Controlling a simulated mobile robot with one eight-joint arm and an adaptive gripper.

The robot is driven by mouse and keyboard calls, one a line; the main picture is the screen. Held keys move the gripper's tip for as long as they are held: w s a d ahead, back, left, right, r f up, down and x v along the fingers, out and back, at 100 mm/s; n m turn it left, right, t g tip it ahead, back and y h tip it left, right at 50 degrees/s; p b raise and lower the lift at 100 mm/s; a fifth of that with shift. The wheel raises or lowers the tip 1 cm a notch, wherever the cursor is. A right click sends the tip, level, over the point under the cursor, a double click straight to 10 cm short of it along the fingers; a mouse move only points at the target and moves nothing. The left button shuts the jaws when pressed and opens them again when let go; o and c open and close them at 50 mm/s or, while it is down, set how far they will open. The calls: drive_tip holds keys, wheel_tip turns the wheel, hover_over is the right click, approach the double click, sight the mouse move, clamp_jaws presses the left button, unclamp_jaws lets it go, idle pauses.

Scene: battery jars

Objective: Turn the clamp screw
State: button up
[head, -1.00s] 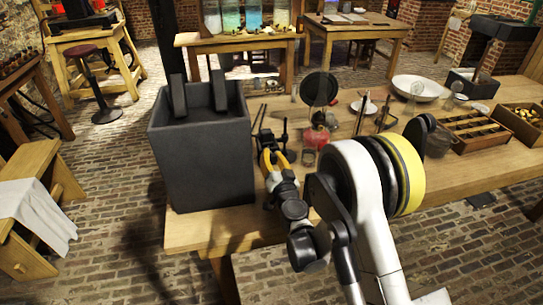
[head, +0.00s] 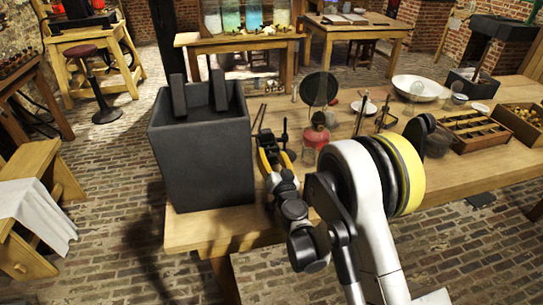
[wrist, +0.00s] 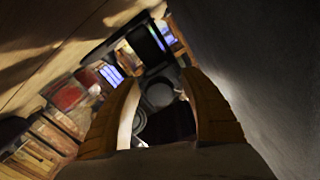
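In the head view, my gripper (head: 277,153) with yellow fingers is low over the table, just right of the big grey jar (head: 205,155). A small dark metal piece (head: 284,132), which looks like the clamp with its screw, stands right beyond the fingertips. In the wrist view, the two yellow fingers (wrist: 160,90) are spread apart. A dark round part (wrist: 158,95) shows in the gap between them. I cannot tell whether the fingers touch it. The screw's details are too dark and small to make out.
The jar's wall is close on my gripper's left. The wooden table (head: 460,165) also holds a red-bottomed flask (head: 315,137), a dark round disc (head: 319,88), a white bowl (head: 418,88) and a compartment box (head: 475,130). Bare wood lies at the front right.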

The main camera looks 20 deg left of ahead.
wheel_tip(320, 180, up, 10)
idle(0.6)
